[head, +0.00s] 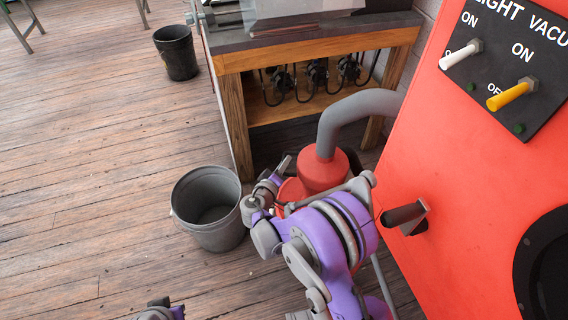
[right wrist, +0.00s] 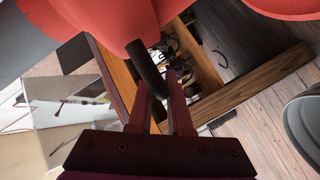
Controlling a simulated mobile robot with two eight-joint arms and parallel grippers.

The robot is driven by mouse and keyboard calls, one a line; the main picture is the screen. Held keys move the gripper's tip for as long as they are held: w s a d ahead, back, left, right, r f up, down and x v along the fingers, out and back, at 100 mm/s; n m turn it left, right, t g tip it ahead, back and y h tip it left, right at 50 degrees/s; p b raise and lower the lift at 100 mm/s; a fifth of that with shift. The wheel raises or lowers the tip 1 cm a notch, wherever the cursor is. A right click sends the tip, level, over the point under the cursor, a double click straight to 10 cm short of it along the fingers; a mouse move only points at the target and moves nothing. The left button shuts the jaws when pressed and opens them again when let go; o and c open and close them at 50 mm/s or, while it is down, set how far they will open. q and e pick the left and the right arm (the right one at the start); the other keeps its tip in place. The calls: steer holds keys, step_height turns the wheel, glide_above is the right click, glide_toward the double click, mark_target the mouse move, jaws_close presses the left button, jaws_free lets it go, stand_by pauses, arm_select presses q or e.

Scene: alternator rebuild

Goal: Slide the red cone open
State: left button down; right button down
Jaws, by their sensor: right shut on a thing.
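The red cone (head: 322,172) stands in the head view at the lower end of a grey hose. My right arm covers its lower part. In the right wrist view red rounded surfaces (right wrist: 105,25) fill the top, and a dark handle (right wrist: 146,66) sticks down from them. My right gripper (right wrist: 166,82) is shut on this dark handle. In the head view my right gripper (head: 282,166) is at the left side of the cone, small and partly hidden. A grey and purple piece of my left arm shows at the bottom edge; its jaws cannot be made out.
A red cabinet (head: 440,150) with a switch panel (head: 510,65) and a dark crank handle (head: 404,216) stands close on the right. A grey bucket (head: 208,235) is left of my right arm. A wooden bench (head: 235,115) stands behind. Floor at left is clear around a black bucket (head: 176,60).

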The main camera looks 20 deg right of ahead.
step_height(320, 180, up, 8)
steer(key=p, duration=0.4)
steer(key=shift+f, duration=0.3)
steer(key=c, duration=0.8)
jaws_free()
steer(key=shift+c, duration=0.2)
steer(key=p+v, duration=0.1)
steer(key=v, duration=1)
steer(key=shift+a+f, duration=0.1)
steer(key=shift+f, duration=0.05)
